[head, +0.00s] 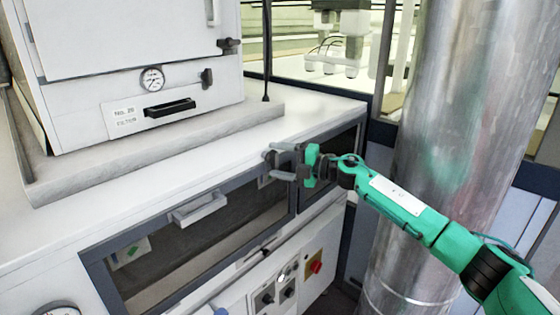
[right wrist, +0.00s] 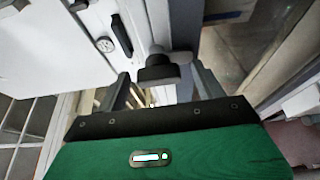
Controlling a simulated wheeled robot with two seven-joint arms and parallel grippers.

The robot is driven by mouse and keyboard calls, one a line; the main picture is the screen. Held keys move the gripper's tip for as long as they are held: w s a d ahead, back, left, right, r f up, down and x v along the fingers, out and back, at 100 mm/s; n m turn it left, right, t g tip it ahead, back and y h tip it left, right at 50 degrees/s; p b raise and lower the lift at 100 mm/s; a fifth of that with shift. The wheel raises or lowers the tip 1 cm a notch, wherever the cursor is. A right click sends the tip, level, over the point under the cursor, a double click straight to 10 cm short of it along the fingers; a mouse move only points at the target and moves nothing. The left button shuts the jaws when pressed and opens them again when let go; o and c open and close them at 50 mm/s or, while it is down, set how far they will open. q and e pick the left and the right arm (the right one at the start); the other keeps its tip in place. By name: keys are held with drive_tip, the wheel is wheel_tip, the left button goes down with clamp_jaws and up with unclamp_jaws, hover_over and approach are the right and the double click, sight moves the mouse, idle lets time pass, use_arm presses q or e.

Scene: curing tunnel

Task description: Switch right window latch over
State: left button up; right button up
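A dark latch knob (head: 270,157) sits at the top edge of the cabinet front, near the upper right of the long window (head: 205,235). I take it for the right window latch. My right gripper (head: 284,162) reaches it from the right, with its two grey fingers apart. In the right wrist view, the dark knob (right wrist: 158,70) on its grey stem lies between the open fingers (right wrist: 160,88), with gaps visible on both sides. The gripper hides part of the latch in the head view, so its exact setting is unclear. My left gripper is not in view.
A grey bar handle (head: 198,208) projects from the window's top frame. A white oven-like box (head: 75,105) with a gauge stands on the worktop. A control panel (head: 285,280) with a red-yellow switch is below. A wide metal duct (head: 450,110) stands close behind my right arm.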

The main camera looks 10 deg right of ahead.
drive_tip(key=shift+s+d+b, duration=0.2)
drive_tip(key=shift+d+b, duration=0.1)
drive_tip(key=shift+d, duration=0.2)
drive_tip(key=b+v, duration=0.4)
drive_tip(key=v, duration=0.8)
drive_tip(key=shift+s+d, duration=0.25)
drive_tip(key=shift+r, duration=0.15)
